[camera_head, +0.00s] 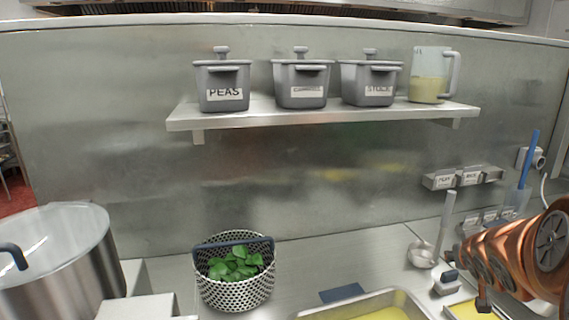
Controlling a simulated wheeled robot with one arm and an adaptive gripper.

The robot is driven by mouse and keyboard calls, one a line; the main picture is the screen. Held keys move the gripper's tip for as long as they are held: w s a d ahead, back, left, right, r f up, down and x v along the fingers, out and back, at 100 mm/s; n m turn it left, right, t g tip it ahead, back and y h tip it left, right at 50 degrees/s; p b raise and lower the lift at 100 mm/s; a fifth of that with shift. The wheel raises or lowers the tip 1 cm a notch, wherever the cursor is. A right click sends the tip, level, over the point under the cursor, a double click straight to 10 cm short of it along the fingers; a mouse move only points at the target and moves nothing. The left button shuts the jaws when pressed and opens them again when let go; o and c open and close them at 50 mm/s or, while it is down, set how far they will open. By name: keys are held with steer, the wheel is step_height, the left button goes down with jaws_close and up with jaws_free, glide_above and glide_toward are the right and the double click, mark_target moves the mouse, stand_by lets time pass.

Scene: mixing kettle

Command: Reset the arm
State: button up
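My copper-coloured arm (510,250) shows at the right edge, in front of the counter, with a dark round joint cap. It is folded close to the camera, and its lower and right parts run out of the picture. My gripper is not in view, so I cannot see its fingers or whether it holds anything.
A perforated basket (235,292) of green leaves stands on the counter, right of a large lidded kettle (70,265). A tray (350,304) with yellow contents is at the bottom. A ladle (445,225) stands near my arm. A wall shelf (320,113) holds lidded containers and a jug (428,88).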

steer(key=s+a+f+g, duration=0.1)
steer(key=s+a+g, duration=0.1)
steer(key=s+a, duration=0.2)
steer(key=s+a+f+g+y, duration=0.1)
steer(key=s+a+f+g, duration=0.1)
steer(key=s+a, duration=0.2)
steer(key=s+a+f+g+y+p, duration=0.1)
steer(key=s+a+f, duration=0.1)
steer(key=s+a, duration=0.3)
steer(key=shift+a+g, duration=0.35)
steer(key=shift+g, duration=0.05)
steer(key=s+a+n+g+y, duration=0.1)
steer(key=s+a+g, duration=0.1)
steer(key=s+a, duration=0.5)
steer(key=s+a+f+n+g+y+p, duration=0.1)
steer(key=s+a+g+y, duration=0.1)
steer(key=s+a, duration=0.4)
steer(key=s+g, duration=0.1)
steer(key=s, duration=0.3)
steer(key=shift+s+a+f, duration=0.2)
steer(key=shift+a+f, duration=0.05)
steer(key=shift+a, duration=0.15)
